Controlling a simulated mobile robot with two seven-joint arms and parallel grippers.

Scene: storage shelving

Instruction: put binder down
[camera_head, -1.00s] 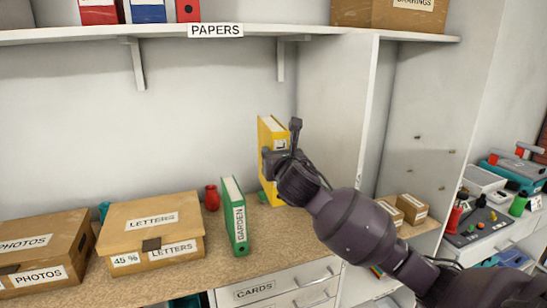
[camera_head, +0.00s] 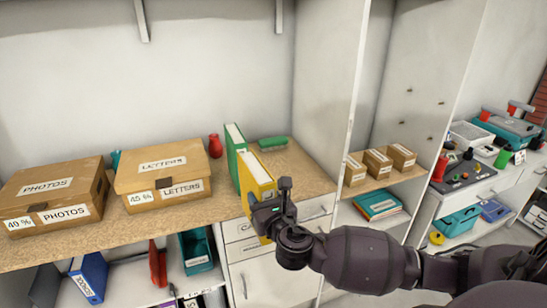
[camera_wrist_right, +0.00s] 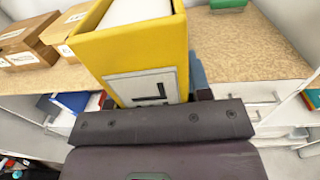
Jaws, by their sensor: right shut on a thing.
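The yellow binder (camera_head: 256,184) is upright in my right gripper (camera_head: 268,205), at the front edge of the wooden counter (camera_head: 300,175). In the right wrist view the yellow binder (camera_wrist_right: 140,55) fills the space in front of the gripper (camera_wrist_right: 160,110), with its label partly hidden. I cannot tell whether its base touches the counter. The green binder (camera_head: 234,145) stands upright just behind and left of it. My left gripper does not show.
Boxes of letters (camera_head: 163,180) and photos (camera_head: 55,195) stand to the left on the counter. A green object (camera_head: 273,143) lies at the back. The counter to the right is clear.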

